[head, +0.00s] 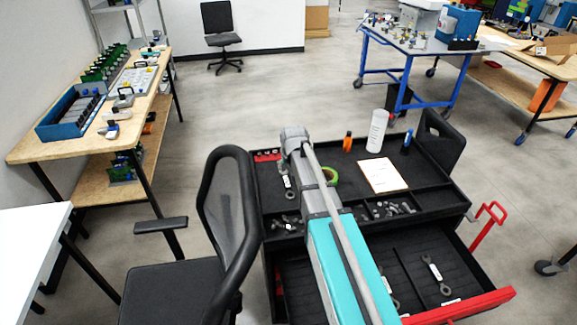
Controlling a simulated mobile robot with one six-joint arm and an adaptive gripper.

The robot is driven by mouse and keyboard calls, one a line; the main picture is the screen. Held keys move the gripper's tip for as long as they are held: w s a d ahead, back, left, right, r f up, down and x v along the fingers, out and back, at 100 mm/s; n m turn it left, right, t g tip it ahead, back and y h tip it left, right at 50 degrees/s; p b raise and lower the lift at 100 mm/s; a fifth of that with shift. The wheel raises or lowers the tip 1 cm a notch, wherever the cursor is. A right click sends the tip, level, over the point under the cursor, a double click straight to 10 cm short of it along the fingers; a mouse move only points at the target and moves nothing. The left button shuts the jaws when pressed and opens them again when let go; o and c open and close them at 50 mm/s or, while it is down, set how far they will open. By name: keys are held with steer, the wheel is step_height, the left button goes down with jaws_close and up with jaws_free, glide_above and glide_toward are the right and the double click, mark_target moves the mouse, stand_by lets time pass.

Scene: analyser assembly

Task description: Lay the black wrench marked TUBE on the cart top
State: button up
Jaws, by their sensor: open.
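The black cart top (345,190) is a shallow tray with a raised rim, seen in the middle of the head view. Below it a drawer with a red front (480,305) stands open. A dark wrench with a white label (437,275) lies in the drawer's right part. Another tool (389,293) beside my arm is partly hidden by it. A tool with a white label (288,184) lies at the left of the cart top. No label can be read, so I cannot tell which is marked TUBE. My arm reaches across the cart; my gripper does not show.
The cart top holds a white bottle (377,131), an orange bottle (347,142), a paper sheet (382,175), a green tape ring (331,175) and bins of small parts (390,209). A black chair (228,200) stands close to the left. Open floor lies behind.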

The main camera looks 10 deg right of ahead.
steer(key=s+f+g, duration=0.1)
steer(key=s+g, duration=0.3)
steer(key=s, duration=2.1)
steer(key=shift+s+f+g, duration=0.15)
steer(key=shift+f+g, duration=0.05)
steer(key=shift+g, duration=0.1)
steer(key=shift+c, duration=0.3)
steer(key=shift+c, duration=0.7)
